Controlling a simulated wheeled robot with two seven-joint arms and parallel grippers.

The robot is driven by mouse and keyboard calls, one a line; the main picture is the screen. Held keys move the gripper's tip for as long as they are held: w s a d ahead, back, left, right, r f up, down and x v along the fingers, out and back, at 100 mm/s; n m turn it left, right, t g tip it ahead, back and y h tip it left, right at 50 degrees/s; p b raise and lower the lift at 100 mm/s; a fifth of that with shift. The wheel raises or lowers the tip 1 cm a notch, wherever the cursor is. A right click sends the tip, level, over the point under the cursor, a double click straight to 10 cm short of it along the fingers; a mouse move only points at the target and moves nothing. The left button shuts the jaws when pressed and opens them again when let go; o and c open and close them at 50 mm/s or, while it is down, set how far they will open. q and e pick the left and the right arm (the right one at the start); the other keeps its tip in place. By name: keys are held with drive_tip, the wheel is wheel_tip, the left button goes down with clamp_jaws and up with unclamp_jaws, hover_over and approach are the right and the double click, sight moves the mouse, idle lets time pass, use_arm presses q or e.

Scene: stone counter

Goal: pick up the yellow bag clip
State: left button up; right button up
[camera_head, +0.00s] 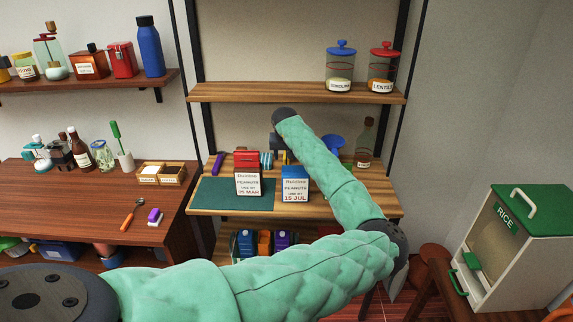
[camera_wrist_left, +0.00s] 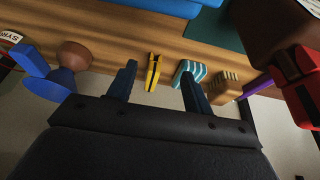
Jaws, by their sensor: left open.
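The yellow bag clip (camera_wrist_left: 153,72) lies on the wooden shelf board, seen in the left wrist view. My left gripper (camera_wrist_left: 158,69) is open, with its two dark fingers on either side of the clip in that view. The clip lies nearer the left finger in the picture, and I see no contact. How far the fingertips are above the board is hard to tell. In the head view my teal left arm reaches over the shelf, and its far end mostly hides the gripper. I cannot make out the clip clearly there. My right gripper is not in view.
A teal-and-white striped item (camera_wrist_left: 188,70) and a tan ribbed item (camera_wrist_left: 222,86) lie just right of the clip. Two peanut packets, red (camera_head: 249,182) and blue (camera_head: 295,185), stand at the front.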

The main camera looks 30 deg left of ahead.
use_arm(q)
wheel_tip(320, 180, down, 4)
drive_tip(key=b, duration=0.3)
drive_tip(key=shift+f, duration=0.2)
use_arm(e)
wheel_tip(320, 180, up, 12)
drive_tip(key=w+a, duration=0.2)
use_arm(q)
drive_tip(key=w+a+p, duration=0.1)
drive_tip(key=w+a, duration=0.1)
drive_tip(key=w, duration=0.1)
drive_tip(key=w+a+p, duration=0.1)
drive_tip(key=w+a, duration=0.1)
drive_tip(key=w, duration=0.1)
drive_tip(key=w+a+p, duration=0.2)
drive_tip(key=w, duration=0.2)
drive_tip(key=shift+r, duration=0.15)
drive_tip(key=shift+p+x, duration=0.85)
drive_tip(key=shift+x, duration=1.75)
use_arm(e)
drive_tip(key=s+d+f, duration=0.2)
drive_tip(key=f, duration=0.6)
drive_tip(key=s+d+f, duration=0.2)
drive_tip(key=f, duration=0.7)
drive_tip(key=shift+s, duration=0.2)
use_arm(q)
drive_tip(key=shift+f, duration=0.3)
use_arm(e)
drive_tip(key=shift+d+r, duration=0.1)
